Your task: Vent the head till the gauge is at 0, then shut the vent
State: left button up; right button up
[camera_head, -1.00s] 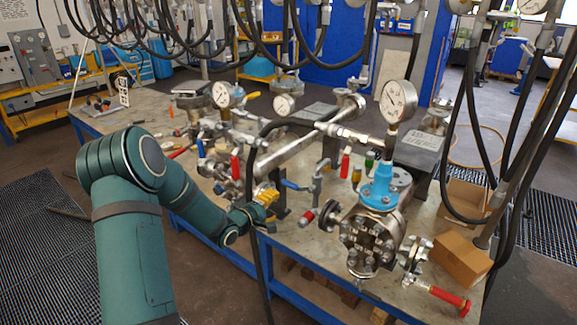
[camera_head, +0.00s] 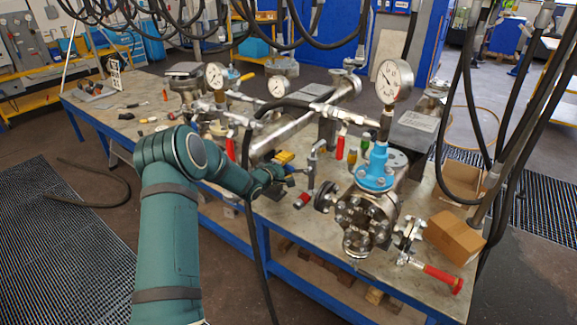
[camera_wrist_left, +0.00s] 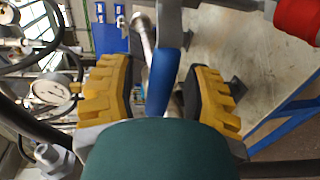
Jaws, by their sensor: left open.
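A steel flanged vessel head (camera_head: 368,215) with a blue collar (camera_head: 376,168) stands at the front right of the bench. A large white dial gauge (camera_head: 394,80) rises above it; its reading is too small to tell. A small steel valve fitting (camera_head: 312,160) stands left of the head. Its blue lever (camera_wrist_left: 165,80) shows in the left wrist view between the yellow-padded fingers. My left gripper (camera_head: 287,166) is open at this lever, with visible gaps on both sides. In the head view the gripper largely hides the lever. My right gripper is in neither view.
A red-ended fitting (camera_head: 303,199) sits just below the gripper. A red-handled valve (camera_head: 440,277) sticks out at the front right. Other gauges (camera_head: 214,75) and pipes crowd the bench behind. Black hoses hang around the bench, one close beside my left gripper.

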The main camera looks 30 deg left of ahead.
pick_arm(q)
jog(key=shift+w+f, duration=0.1)
jog(key=shift+w, duration=0.35)
grip_shut()
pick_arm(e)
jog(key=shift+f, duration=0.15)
